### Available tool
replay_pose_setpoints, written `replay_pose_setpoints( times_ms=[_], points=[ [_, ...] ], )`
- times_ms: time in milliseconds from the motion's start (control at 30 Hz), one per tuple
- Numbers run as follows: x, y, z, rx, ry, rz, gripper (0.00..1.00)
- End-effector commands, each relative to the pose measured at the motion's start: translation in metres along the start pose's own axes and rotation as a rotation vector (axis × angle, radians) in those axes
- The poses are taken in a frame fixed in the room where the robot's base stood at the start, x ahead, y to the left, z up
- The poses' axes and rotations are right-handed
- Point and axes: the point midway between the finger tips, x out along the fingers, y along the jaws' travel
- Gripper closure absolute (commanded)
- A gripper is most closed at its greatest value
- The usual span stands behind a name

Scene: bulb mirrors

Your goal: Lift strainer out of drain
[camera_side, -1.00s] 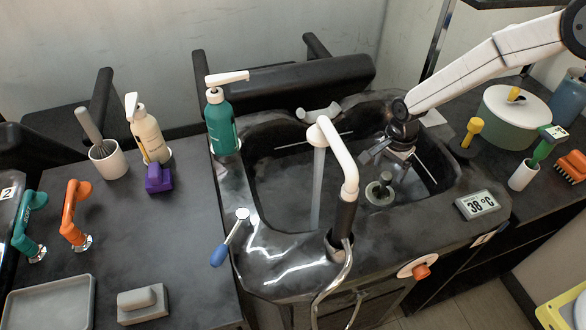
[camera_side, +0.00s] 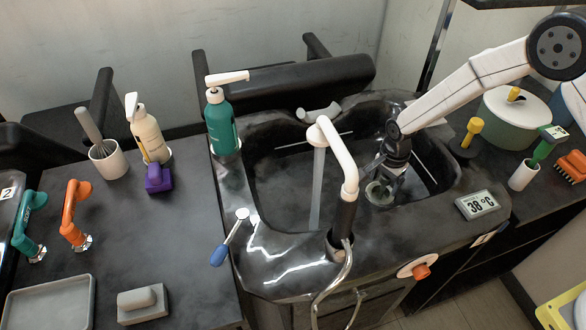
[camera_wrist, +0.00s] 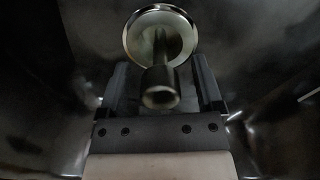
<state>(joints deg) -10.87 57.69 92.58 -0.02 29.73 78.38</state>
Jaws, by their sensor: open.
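The strainer (camera_wrist: 160,35) is a round metal disc with an upright knobbed post, set low in the sink. In the wrist view its post rises toward the camera between the two fingers of my gripper (camera_wrist: 160,82), which are open with a gap on each side of the knob. In the side view the strainer (camera_side: 377,194) is partly hidden behind my gripper (camera_side: 385,183), which is right over it inside the basin. The drain under the strainer is hidden. The dark sink (camera_side: 265,195) surrounds both.
A white tap (camera_side: 345,165) with running water stands left of my gripper at the front rim. A temperature display (camera_side: 478,205) reading 38 °C sits on the right rim. A green soap bottle (camera_side: 220,125) stands at the back left. The basin's left part is clear.

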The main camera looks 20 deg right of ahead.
Motion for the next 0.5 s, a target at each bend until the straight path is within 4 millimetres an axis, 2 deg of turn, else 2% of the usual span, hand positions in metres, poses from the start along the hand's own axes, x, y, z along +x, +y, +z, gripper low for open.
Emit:
replay_pose_setpoints(
  times_ms=[367, 433, 500],
  points=[
    [-0.0004, -0.0001, 0.0000, 0.000, 0.000, 0.000, 0.15],
    [-0.0004, -0.0001, 0.0000, 0.000, 0.000, 0.000, 0.31],
    [-0.0004, -0.0001, 0.0000, 0.000, 0.000, 0.000, 0.53]
  ],
)
